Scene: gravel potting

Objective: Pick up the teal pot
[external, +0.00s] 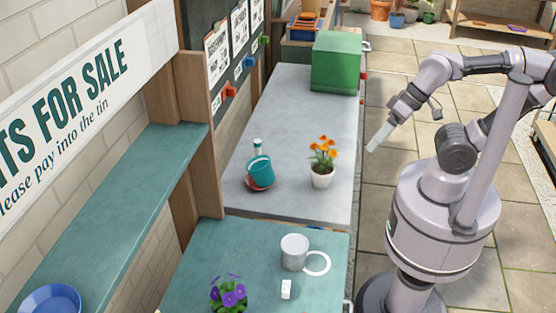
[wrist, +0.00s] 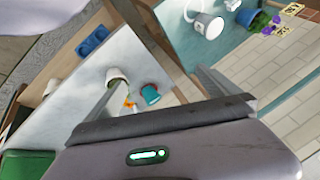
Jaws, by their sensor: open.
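The teal pot (external: 261,172) sits tilted on a red saucer (external: 262,186) on the grey worktop, left of the middle in the external view. It also shows in the wrist view, where the teal pot (wrist: 149,94) lies beyond and between my fingers. My gripper (external: 374,146) is high and to the right of the worktop, well apart from the pot. In the wrist view my gripper (wrist: 150,82) is open, its fingers spread wide with nothing held between them.
A white pot with orange flowers (external: 322,179) stands right of the teal pot. A white bottle with a green cap (external: 257,147) is just behind it. A green box (external: 336,62) stands at the far end. A white can (external: 294,252) and purple flowers (external: 228,293) are on the nearer teal surface.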

